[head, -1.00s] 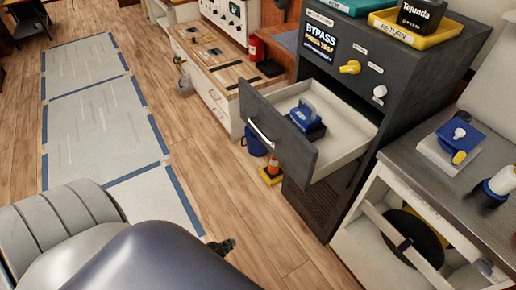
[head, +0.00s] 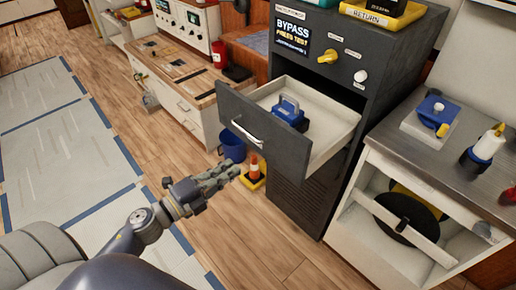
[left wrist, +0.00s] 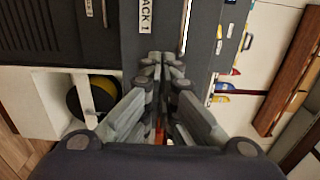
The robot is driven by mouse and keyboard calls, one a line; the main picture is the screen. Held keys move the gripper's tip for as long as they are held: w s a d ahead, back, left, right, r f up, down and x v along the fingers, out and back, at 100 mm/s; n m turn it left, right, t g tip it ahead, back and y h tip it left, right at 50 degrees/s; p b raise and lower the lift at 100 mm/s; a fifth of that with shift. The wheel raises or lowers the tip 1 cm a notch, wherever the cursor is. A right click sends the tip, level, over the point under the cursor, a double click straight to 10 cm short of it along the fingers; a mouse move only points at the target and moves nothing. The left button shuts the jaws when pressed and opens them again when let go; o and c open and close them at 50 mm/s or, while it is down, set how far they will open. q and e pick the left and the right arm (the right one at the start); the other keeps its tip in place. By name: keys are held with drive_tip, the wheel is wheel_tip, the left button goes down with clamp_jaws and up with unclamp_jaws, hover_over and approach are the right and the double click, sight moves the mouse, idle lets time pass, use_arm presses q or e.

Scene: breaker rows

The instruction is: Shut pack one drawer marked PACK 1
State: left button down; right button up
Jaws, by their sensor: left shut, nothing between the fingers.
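The dark grey drawer (head: 255,140) stands pulled out from the cabinet, with a pale inside and a bright bar handle (head: 249,129) on its front. A blue block-shaped unit (head: 289,113) with a handle sits in it. In the left wrist view a white label reading PACK 1 (left wrist: 147,15) shows on the dark drawer front (left wrist: 165,35). My left gripper (head: 237,168) is shut and empty, in front of and below the drawer front in the head view. In the left wrist view its fingertips (left wrist: 162,60) point toward that front; contact cannot be told. My right gripper is out of view.
The cabinet (head: 330,95) carries a BYPASS sign, a yellow knob and yellow tray on top. An orange cone (head: 254,172) and blue bucket (head: 232,146) stand on the floor beside the drawer. A metal-topped bench (head: 400,140) is at right. Floor at left is open.

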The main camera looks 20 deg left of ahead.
sight(267, 144)
use_arm(q)
drive_tip(key=p+x, duration=0.2)
drive_tip(key=x, duration=0.7)
drive_tip(key=shift+w+d, duration=0.1)
drive_tip(key=shift+w, duration=0.3)
drive_tip(key=shift+w+d, duration=0.2)
drive_tip(key=shift+w, duration=0.45)
drive_tip(key=shift+w+d, duration=0.1)
